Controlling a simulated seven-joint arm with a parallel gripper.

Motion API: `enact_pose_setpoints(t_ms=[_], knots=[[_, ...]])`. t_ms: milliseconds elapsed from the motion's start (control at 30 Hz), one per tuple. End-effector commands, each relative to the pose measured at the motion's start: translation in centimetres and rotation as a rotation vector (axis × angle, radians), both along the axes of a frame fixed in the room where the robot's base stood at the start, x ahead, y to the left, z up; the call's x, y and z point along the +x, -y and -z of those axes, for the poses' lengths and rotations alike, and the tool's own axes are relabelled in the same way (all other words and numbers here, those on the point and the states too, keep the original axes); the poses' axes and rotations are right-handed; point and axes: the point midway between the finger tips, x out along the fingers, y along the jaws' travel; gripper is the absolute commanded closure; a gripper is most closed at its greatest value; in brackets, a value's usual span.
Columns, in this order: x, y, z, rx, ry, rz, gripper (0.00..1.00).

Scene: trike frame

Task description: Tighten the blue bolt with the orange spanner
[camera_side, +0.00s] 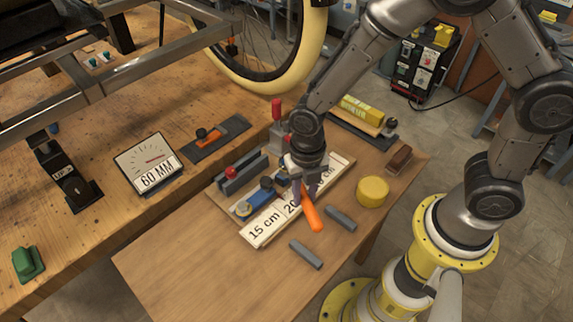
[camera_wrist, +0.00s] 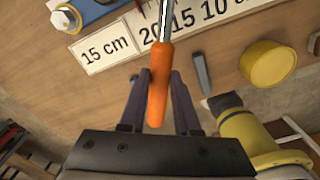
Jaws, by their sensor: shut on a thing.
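My gripper (camera_wrist: 158,80) is shut on the orange spanner (camera_side: 312,212), with a dark finger on each side of its handle. In the wrist view the orange handle (camera_wrist: 158,88) points toward the gripper palm and the grey shank runs up out of the picture, so the spanner's jaw is hidden. In the side view my gripper (camera_side: 304,190) is over the numbered strip. A blue part (camera_side: 258,203) lies left of my gripper, with a pale hexagonal bolt head (camera_side: 243,210) at its near end. That head also shows top left in the wrist view (camera_wrist: 65,18), apart from the spanner.
A white strip (camera_side: 264,228) marked in cm lies under the spanner. Grey bars (camera_side: 306,254) and a yellow round piece (camera_side: 373,191) lie nearby. A red-handled clamp (camera_side: 277,112) stands behind. A gauge reading 60 MM (camera_side: 150,163) stands left. The front of the table is clear.

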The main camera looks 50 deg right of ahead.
Motion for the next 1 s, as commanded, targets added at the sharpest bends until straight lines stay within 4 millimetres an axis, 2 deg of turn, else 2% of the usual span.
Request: enact_pose_setpoints(t_ms=[1000], knots=[[1.1, -1.5, -0.2, 0.004, 0.008, 0.132, 1.0]])
